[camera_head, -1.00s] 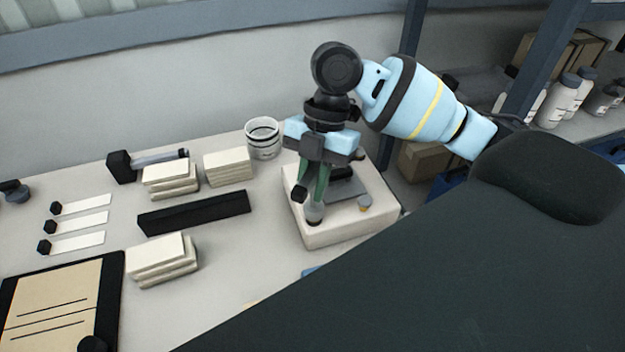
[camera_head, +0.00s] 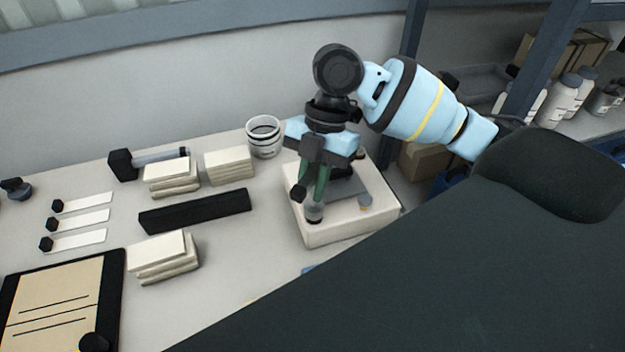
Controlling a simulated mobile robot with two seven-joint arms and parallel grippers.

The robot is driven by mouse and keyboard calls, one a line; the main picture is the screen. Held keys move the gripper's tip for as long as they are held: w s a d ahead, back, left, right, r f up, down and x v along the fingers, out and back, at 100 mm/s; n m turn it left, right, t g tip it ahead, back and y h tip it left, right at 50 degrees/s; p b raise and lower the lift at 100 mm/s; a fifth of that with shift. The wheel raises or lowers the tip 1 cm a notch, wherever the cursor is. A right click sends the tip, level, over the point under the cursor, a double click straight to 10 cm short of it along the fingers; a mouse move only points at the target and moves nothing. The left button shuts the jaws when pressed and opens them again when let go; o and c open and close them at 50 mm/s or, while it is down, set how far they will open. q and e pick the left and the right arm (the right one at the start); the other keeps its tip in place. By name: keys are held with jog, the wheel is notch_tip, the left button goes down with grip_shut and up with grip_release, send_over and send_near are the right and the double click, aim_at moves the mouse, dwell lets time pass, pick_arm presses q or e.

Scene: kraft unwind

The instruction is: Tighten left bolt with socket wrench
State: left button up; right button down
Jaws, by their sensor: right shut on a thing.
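A pale block-shaped base (camera_head: 335,234) stands on the bench and carries a dark grey bracket (camera_head: 346,189). My right gripper (camera_head: 314,198) points down over the base's left front part, its green fingers close together. It is shut on a small grey socket-like piece (camera_head: 314,212), which sits low at the base's left front corner; I take it for the socket wrench. Whatever bolt lies under it is hidden. A small bolt-like piece with a yellowish bottom (camera_head: 365,202) stands on the right part of the base. My left gripper is not in view.
Stacks of pale cards (camera_head: 163,257), a black bar (camera_head: 195,211), a striped cup (camera_head: 264,137) and a clipboard (camera_head: 62,305) lie to the left. My own dark body covers the lower right. Shelves with bottles (camera_head: 562,98) stand behind at right.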

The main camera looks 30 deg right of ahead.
jog(key=shift+m+t, duration=0.3)
jog(key=shift+m, duration=0.7)
jog(key=shift+w+m+t+y, duration=0.15)
jog(key=shift+m+t+y, duration=0.25)
jog(key=shift+m, duration=0.8)
jog(key=shift+f, duration=0.1)
jog(key=shift+m+t, duration=0.5)
jog(key=shift+m, duration=0.6)
jog(key=shift+w, duration=0.1)
jog(key=shift+m+t, duration=0.5)
jog(key=shift+m, duration=0.7)
